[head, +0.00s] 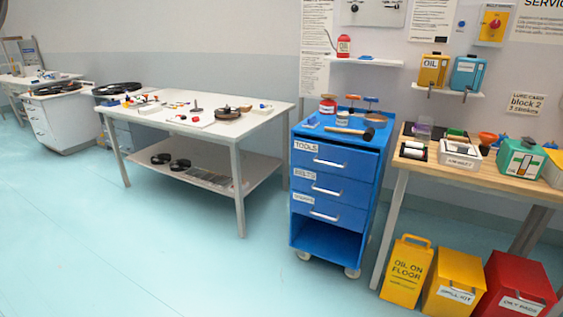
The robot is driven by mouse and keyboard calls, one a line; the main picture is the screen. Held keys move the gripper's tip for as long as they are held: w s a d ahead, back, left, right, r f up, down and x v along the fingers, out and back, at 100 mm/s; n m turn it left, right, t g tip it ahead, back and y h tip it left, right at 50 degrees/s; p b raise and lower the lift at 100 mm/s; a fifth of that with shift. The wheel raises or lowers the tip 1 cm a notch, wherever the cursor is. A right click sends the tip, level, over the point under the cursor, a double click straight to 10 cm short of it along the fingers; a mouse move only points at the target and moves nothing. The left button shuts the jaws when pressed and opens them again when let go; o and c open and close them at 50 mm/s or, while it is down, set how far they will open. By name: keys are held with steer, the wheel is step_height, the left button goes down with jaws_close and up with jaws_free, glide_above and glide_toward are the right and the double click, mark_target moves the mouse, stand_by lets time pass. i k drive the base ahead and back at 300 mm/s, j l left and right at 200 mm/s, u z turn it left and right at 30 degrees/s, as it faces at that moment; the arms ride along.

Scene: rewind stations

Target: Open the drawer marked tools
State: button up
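The blue tool cart (336,241) stands on casters between the white table and the wooden bench. Its top drawer (342,172) carries a white label reading TOOLS (305,146) at its upper left. This drawer has a light horizontal bar handle (329,163) and looks shut, flush with the drawers below. The second drawer (325,187), with a label I read as BELTS, and the third drawer (321,214), its label hard to read, also look shut. Below them is an open bay. My gripper is not in view.
A mallet (349,131) and small cans lie on the cart top. The white table (258,123) stands left, the wooden bench (497,181) right. A yellow OIL ON FLOOR sign (406,272) and bins (453,285) stand at lower right. The floor (190,255) before the cart is clear.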

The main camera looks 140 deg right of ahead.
mark_target(350, 160)
steer(key=z, duration=5.25)
